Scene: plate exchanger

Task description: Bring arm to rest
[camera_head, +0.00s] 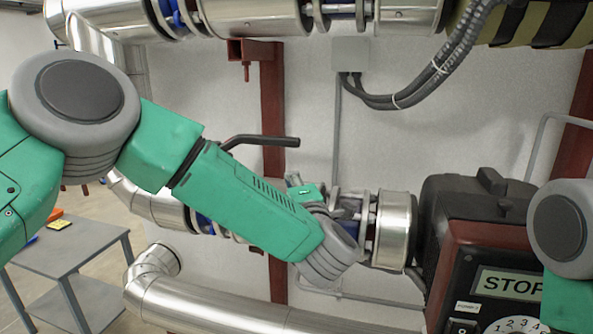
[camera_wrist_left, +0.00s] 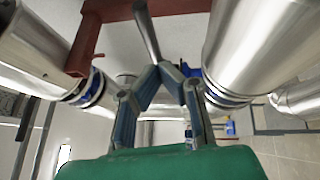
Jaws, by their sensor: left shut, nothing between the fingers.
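My left arm is green and grey. It crosses the head view from the left edge down to the wrist near the pipe on the right. My left gripper (camera_wrist_left: 160,75) shows clearly in the left wrist view. Its two grey fingers lean together and hold nothing. In the head view the gripper is mostly hidden behind my wrist. A dark lever (camera_wrist_left: 147,30) shows just beyond the fingertips in the wrist view; I cannot tell if they touch it. My right arm shows only in part at the right edge of the head view, and its gripper is out of view.
Metal-clad pipes (camera_head: 260,16) run along the top, and another pipe (camera_head: 220,310) runs low. A black bent lever (camera_head: 262,141) sticks out behind my forearm. A control box (camera_head: 492,260) reading STOP stands at right. A grey side table (camera_head: 75,255) stands at left.

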